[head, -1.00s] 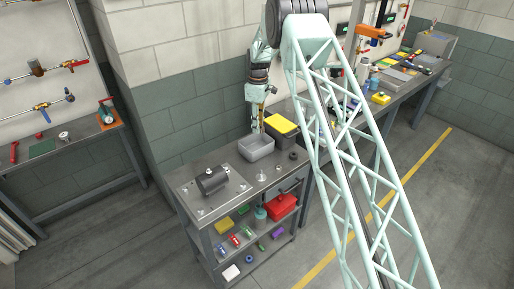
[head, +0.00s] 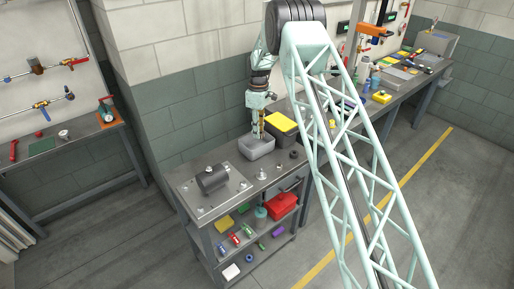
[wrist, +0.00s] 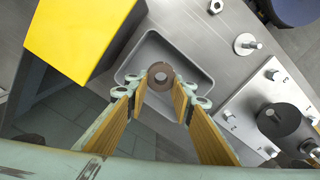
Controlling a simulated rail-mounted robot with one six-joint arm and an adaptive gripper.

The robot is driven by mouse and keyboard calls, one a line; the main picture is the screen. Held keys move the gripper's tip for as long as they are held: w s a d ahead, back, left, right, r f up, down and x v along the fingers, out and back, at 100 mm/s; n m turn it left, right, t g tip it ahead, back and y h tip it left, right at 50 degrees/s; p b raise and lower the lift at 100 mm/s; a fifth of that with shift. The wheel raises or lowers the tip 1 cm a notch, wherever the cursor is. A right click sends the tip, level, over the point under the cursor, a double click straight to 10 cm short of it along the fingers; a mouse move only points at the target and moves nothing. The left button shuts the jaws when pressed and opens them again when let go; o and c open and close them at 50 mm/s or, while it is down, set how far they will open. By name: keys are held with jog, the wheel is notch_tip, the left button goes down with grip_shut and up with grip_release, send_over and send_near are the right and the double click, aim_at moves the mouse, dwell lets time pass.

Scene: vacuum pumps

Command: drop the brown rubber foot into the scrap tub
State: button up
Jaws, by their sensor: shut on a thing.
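The brown rubber foot (wrist: 161,75) is a short round piece with a hole in its middle, seen in the wrist view. My gripper (wrist: 160,88) is shut on it, with a yellow-padded finger on each side. The scrap tub, a grey open box (wrist: 203,83), lies beneath the foot, and its grey floor shows around the foot. In the head view my gripper (head: 258,136) points down over the tub (head: 258,153) on the metal bench. The foot is too small to make out there.
A dark bin with a yellow lid (head: 282,122) stands right beside the tub. A plate with a dark cylinder (head: 212,179) is at the bench's left. A small metal stud part (head: 262,174) and a dark round piece (head: 294,154) lie near the front edge.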

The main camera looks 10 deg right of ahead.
jog(key=shift+f, duration=0.85)
jog(key=o, duration=0.9)
jog(key=shift+r, duration=6)
jog(key=shift+r, duration=0.1)
